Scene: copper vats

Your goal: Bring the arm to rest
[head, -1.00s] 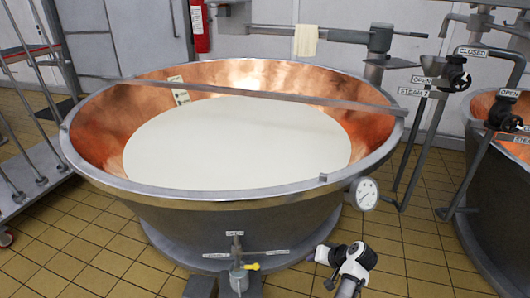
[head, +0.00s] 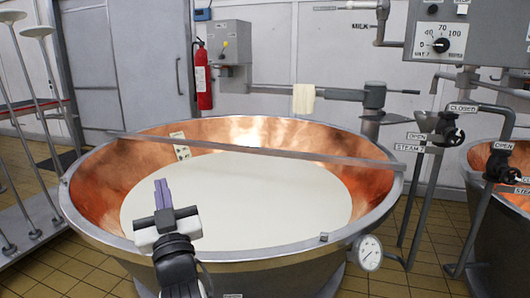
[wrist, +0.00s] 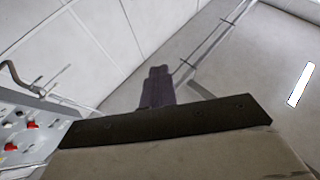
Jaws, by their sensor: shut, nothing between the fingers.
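My gripper (head: 162,194) is at the lower left of the head view, with its fingers pointing up. In the picture it overlaps the near left part of the copper vat. The fingers are closed together with nothing between them. The gripper (wrist: 157,88) also shows in the wrist view, its dark fingers pointing toward a pale wall and ceiling. My arm comes up from the bottom edge of the head view in front of the vat.
The wide copper vat (head: 100,182) holds white liquid (head: 270,200), with a flat bar (head: 260,152) across its rim. A dial gauge (head: 369,253) sits at its right. Valves (head: 449,136) and a second vat (head: 490,150) stand right, a rack (head: 30,215) left.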

